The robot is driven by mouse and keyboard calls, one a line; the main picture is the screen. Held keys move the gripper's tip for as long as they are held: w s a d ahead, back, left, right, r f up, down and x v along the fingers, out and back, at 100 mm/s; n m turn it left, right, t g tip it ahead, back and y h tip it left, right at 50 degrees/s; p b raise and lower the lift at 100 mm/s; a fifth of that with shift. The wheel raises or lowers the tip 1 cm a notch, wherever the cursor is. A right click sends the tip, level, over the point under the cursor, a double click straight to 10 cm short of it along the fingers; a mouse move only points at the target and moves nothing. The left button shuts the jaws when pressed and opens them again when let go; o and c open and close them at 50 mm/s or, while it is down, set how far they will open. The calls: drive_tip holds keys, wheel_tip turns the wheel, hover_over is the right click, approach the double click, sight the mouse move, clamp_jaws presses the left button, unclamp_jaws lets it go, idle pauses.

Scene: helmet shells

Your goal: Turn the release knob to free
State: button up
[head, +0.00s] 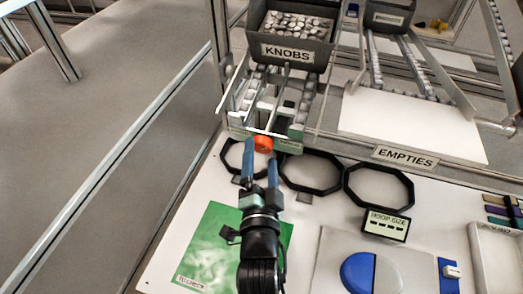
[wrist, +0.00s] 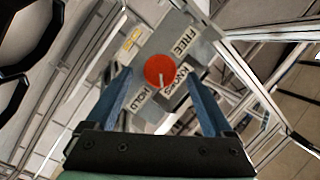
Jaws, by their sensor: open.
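The release knob (head: 263,143) is a round orange-red disc on the front of the grey knob chute. In the wrist view the knob (wrist: 159,70) carries a short white line pointing down in the picture, nearer the HOLD label (wrist: 147,102) than the FREE label (wrist: 185,40). My gripper (head: 260,152) is open, with its two blue fingers pointing at the knob. In the wrist view the gripper (wrist: 160,82) has one finger to each side of the knob, with visible gaps. I see no contact.
A dark bin marked KNOBS (head: 287,53) stands above the chute, full of grey pieces. Black octagonal hoops (head: 312,188) lie on the white table near the gripper. A green sheet (head: 205,240) lies at left. The white EMPTIES ramp (head: 410,120) is at right.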

drive_tip(key=shift+w, duration=0.75)
drive_tip(key=c, duration=1.3)
drive_tip(key=shift+c, duration=0.2)
